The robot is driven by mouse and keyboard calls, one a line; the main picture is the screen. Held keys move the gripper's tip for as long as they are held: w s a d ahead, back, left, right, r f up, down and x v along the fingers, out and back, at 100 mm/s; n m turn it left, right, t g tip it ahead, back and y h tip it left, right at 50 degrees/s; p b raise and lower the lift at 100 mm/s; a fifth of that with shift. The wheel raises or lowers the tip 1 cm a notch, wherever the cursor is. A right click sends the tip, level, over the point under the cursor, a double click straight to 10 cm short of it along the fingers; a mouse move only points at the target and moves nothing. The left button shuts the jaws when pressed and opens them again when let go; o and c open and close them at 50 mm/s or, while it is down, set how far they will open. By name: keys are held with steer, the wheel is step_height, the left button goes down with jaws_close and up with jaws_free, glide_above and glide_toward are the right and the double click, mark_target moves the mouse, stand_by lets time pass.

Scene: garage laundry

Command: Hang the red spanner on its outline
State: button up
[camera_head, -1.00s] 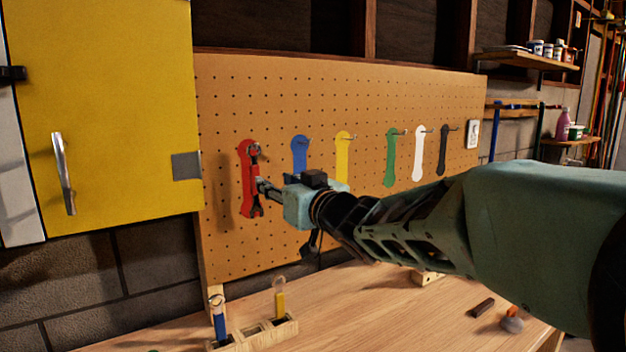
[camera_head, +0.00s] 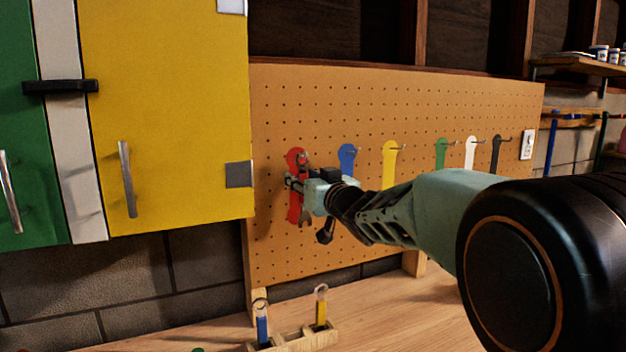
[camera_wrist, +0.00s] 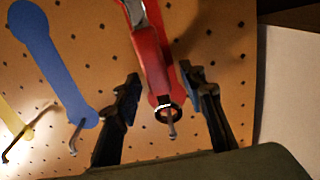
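The red spanner (camera_head: 304,217) hangs upright against the pegboard, over its red outline (camera_head: 292,154); my gripper covers its middle in the head view. In the wrist view, which shows the board upside down, the red handle of the spanner (camera_wrist: 150,52) lies over the outline. Its ring end is at the hook (camera_wrist: 171,130), which seems to pass through the ring. My gripper (camera_head: 289,182) is at the board beside the spanner. In the wrist view its fingers (camera_wrist: 160,75) stand apart on either side of the spanner, with gaps showing.
The pegboard (camera_head: 440,100) has blue (camera_head: 347,158), yellow (camera_head: 389,165), green, white and black outlines with hooks to the right. Below, a wooden holder (camera_head: 320,340) on the bench holds blue and yellow spanners. A yellow cabinet (camera_head: 170,90) stands close on the left.

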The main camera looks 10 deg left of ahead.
jaws_close()
stand_by(0.3)
stand_by(0.5)
jaws_free()
steer(key=shift+s+d, duration=0.1)
